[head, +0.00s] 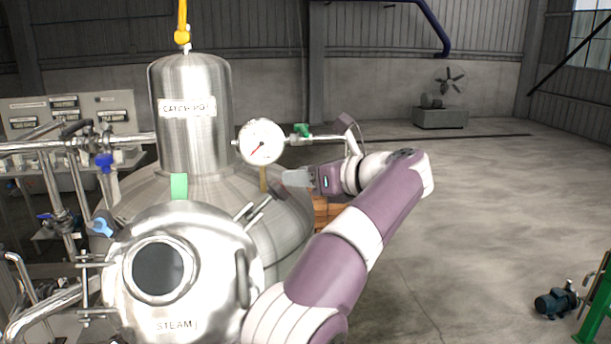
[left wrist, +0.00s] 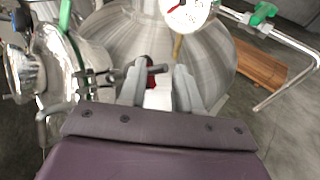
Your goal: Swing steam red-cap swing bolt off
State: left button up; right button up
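The round steel door marked STEAM (head: 178,302), with a dark round window, is on the front of the tank in the head view. In the left wrist view the door (left wrist: 22,72) is at the left edge, seen from the side. A small red cap (left wrist: 152,79) on a grey bolt (left wrist: 132,72) shows at the fingertips there; I cannot tell whether they touch it. The red cap is not visible in the head view. My left gripper (head: 296,178) points left beside the tank's shoulder. Its two fingers (left wrist: 157,88) are apart. My right gripper is not in view.
A pressure gauge (head: 262,141) and a green-handled valve (head: 302,130) are just above my left gripper. The CATCH POT cylinder (head: 190,135) rises behind the door. Open floor lies right.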

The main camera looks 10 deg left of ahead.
pick_arm(q)
jog(key=shift+f, duration=0.15)
jog(key=p+v, duration=0.4)
jog(key=v, duration=0.8)
jog(key=shift+s+d+r, duration=0.2)
jog(key=shift+s+d, duration=0.05)
